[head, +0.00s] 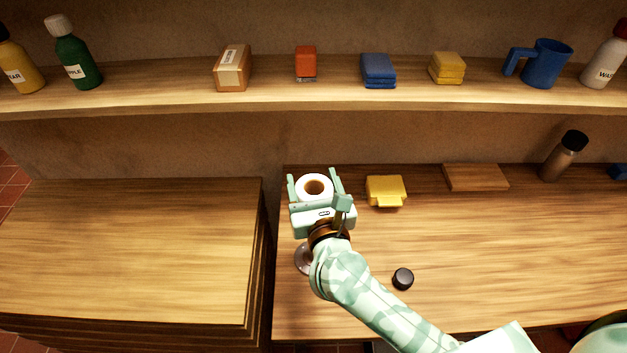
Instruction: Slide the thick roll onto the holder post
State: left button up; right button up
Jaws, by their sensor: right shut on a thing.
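The thick white roll (315,179) with a brown core shows in the head view, over the left end of the right-hand counter. Its open core faces up toward the camera. My right gripper (314,186) is shut on the roll, with one finger on each side of it. A round, shiny grey base (302,259) on the counter shows partly beside my right wrist. It may be the holder's base; my wrist and arm cover the rest, and I cannot make out a post. My left gripper is not in view.
A yellow folded cloth (385,188), wooden board (475,177), dark-capped bottle (563,157) and small black round thing (403,278) are on the counter. The shelf (180,90) above holds bottles, boxes, cloths and a blue mug (543,63). The left counter (130,250) is bare.

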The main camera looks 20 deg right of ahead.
notch_tip(320, 180, down, 6)
jog(key=b, duration=0.5)
jog(key=shift+r, duration=0.1)
jog(key=shift+f, duration=4.15)
dwell(3.0)
